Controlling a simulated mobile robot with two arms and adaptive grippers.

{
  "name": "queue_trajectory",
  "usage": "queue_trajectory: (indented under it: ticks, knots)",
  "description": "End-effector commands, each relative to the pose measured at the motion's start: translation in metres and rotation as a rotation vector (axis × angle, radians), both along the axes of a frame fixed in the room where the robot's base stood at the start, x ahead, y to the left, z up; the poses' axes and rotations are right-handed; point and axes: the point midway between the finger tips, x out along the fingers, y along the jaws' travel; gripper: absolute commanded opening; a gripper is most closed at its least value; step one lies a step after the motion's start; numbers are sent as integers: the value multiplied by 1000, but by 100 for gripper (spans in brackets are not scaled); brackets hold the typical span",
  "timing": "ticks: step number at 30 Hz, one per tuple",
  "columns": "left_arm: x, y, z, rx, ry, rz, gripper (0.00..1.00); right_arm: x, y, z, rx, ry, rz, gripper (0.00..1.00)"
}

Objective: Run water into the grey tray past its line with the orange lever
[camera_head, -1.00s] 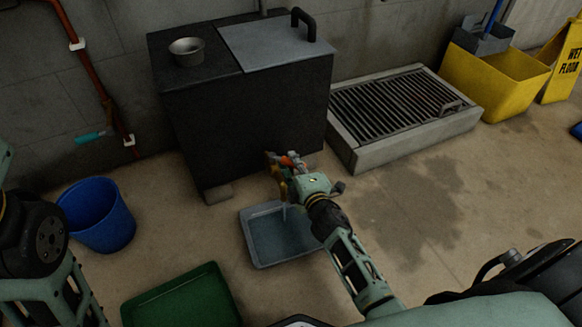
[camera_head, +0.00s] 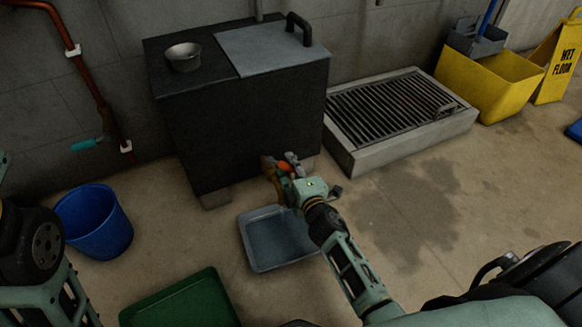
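The grey tray (camera_head: 249,250) stands on the floor below the front of the dark tank. Its inside looks bluish grey; I cannot make out its line or how high any water stands. The orange lever (camera_head: 285,167) is low on the tank's front, partly hidden by my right gripper (camera_head: 279,165). The gripper's fingers are at the lever, above the tray's back edge; whether they are closed on it is unclear. I cannot clearly see a stream below. Part of my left arm shows at the left edge, its gripper out of view.
The dark tank (camera_head: 240,125) has a metal bowl (camera_head: 184,57) on top. A blue bucket (camera_head: 93,222) and a green tray (camera_head: 180,305) stand left of the grey tray. A grated drain (camera_head: 400,147) is at right, with wet floor before it.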

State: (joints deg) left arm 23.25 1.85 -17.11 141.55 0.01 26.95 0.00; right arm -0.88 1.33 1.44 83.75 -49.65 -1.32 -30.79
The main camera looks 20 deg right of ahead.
Motion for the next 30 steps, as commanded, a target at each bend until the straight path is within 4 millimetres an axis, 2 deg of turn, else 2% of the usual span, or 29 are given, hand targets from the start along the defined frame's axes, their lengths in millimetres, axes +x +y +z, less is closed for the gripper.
queue_trajectory:
  ticks: [5, 12, 18, 30]
  knots:
    - [0, 0, 0, -1, 2, -1, 40, -14, 0, 0, -2, 2, 0, 38]
    - [0, 0, 0, -2, 2, -2, 40, -52, 3, 6, -1, 2, 1, 38]
    - [0, 0, 0, -3, 1, -3, 40, -73, 3, 9, 0, 1, 0, 38]
    - [0, 0, 0, -3, 1, -3, 40, -79, 4, 11, 1, 0, 0, 38]
